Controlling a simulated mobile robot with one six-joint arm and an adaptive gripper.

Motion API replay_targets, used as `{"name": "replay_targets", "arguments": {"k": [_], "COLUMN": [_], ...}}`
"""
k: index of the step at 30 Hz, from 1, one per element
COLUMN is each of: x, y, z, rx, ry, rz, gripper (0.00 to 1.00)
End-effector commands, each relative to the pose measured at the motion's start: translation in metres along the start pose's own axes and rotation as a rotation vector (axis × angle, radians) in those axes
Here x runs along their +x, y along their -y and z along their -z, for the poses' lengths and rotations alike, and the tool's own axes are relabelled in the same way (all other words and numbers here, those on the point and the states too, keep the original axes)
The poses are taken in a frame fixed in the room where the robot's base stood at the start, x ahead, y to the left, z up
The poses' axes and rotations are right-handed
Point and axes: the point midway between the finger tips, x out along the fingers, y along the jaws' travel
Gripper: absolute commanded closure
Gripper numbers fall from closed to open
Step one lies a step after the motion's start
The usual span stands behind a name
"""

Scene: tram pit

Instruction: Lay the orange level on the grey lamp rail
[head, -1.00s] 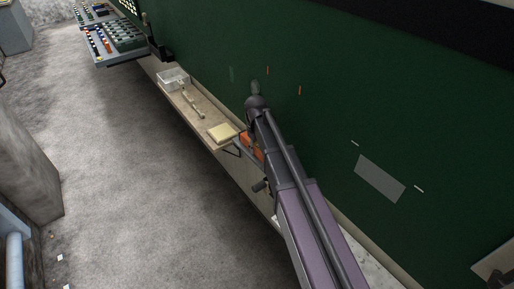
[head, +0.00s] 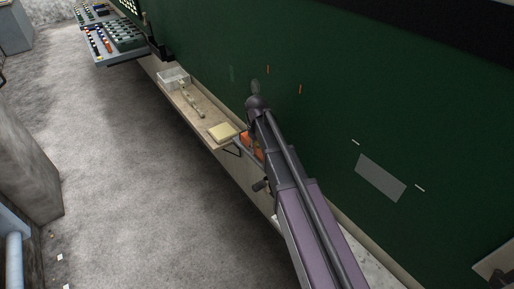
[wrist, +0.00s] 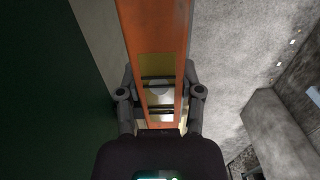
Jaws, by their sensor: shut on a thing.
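My gripper (wrist: 160,72) is shut on the orange level (wrist: 158,22), with one finger on each side of it in the wrist view. The level runs lengthwise away from the gripper, with a yellow middle and a clear vial crossed by black lines. In the head view only a small orange part of the level (head: 257,153) shows beside my arm, which hides the rest and most of the gripper. I cannot make out the grey lamp rail for certain; it may be hidden behind my arm. Whether the level touches anything beneath it cannot be told.
A narrow shelf (head: 205,119) runs along the green wall (head: 330,110). It carries a clear tray (head: 173,77), a thin pale rod (head: 190,100) and a yellow block (head: 222,132). A console with buttons (head: 118,38) stands farther off. The concrete floor (head: 140,180) is open.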

Motion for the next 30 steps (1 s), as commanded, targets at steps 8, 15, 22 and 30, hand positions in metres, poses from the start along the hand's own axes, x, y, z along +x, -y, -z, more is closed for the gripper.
{"name": "replay_targets", "arguments": {"k": [8, 15, 22, 30], "x": [0.005, 0.008, 0.011, 0.011], "y": [0.0, 0.0, 0.0, 0.0], "z": [0.0, 0.0, 0.0, 0.0], "rx": [0.0, 0.0, 0.0, 0.0], "ry": [0.0, 0.0, 0.0, 0.0], "rz": [0.0, 0.0, 0.0, 0.0], "gripper": [1.0, 1.0, 1.0, 0.12]}}
